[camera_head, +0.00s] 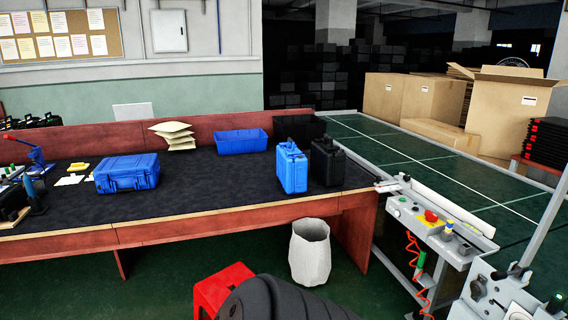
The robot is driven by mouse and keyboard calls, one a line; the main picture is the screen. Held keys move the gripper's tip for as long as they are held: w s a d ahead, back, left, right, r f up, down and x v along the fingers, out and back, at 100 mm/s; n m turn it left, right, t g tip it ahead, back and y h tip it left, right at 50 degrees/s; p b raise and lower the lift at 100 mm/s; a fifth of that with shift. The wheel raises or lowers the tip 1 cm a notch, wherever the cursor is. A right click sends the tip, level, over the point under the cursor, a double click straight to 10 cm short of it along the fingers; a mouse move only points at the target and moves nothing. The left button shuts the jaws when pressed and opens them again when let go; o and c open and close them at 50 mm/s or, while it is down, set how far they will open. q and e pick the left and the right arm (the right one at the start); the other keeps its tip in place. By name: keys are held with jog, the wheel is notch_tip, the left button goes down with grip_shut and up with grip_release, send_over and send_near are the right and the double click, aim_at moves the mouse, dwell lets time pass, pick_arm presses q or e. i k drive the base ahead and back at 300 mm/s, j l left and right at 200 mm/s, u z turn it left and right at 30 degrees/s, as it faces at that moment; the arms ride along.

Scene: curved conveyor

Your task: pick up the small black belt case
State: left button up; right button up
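A black case (327,163) stands upright with its handle up on the dark tabletop, near the table's right end. It is right beside an upright blue case (291,168). The visible part of the green conveyor belt (400,152) is bare, with no black case on it. I cannot tell whether the upright black case is the one the task names. Neither of my grippers is in view.
A larger blue case (127,173) lies on the table (215,195), with a blue bin (242,142) behind. A control panel (435,222) borders the belt. Cardboard boxes (400,98) and stacked black cases (547,142) stand beyond. A white waste bin (310,255) and red stool (220,285) occupy the floor.

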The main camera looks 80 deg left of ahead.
aim_at(328, 162)
jog(key=u, duration=2.5)
jog(key=i+l, duration=0.1)
jog(key=i, duration=0.55)
jog(key=l+z, duration=0.05)
